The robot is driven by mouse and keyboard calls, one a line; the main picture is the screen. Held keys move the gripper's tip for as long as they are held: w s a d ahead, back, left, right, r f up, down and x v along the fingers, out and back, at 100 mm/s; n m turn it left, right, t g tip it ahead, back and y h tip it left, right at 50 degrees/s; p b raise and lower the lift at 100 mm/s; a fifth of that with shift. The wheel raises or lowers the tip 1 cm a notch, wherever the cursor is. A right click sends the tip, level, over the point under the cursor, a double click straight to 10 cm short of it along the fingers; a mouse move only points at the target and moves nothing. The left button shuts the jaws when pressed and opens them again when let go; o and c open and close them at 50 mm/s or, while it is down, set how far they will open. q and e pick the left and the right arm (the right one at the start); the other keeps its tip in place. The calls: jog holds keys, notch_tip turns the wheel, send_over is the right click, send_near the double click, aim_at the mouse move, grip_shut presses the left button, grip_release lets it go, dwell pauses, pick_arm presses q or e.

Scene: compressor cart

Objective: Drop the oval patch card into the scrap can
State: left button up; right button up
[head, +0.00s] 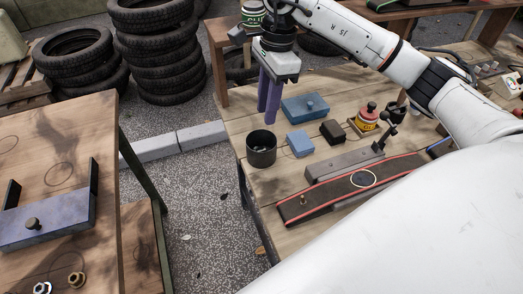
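My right gripper (268,118) points down with two purple fingers, above and near the black scrap can (261,158). The fingers show side by side with a narrow gap. I see no card between them and cannot tell whether they are open or shut. The scrap can stands upright at the near left corner of the right-hand workbench, with small pale bits visible inside. A dark oval with a pale yellow rim (362,178) lies flat on the belt; I cannot tell whether it is the oval patch card or a marking. My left gripper is out of view.
On the workbench (290,243) are a blue box (305,107), a blue block (300,143), a dark block (333,132), a red-and-yellow tin (367,117) and a red-edged belt (330,194). Another table (85,215) stands left across a paved gap. Tyre stacks (155,50) stand behind.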

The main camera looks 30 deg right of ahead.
notch_tip(320, 180, up, 10)
jog(key=d, duration=0.1)
jog(key=shift+d, duration=0.15)
jog(key=shift+s, duration=0.1)
dwell(0.4)
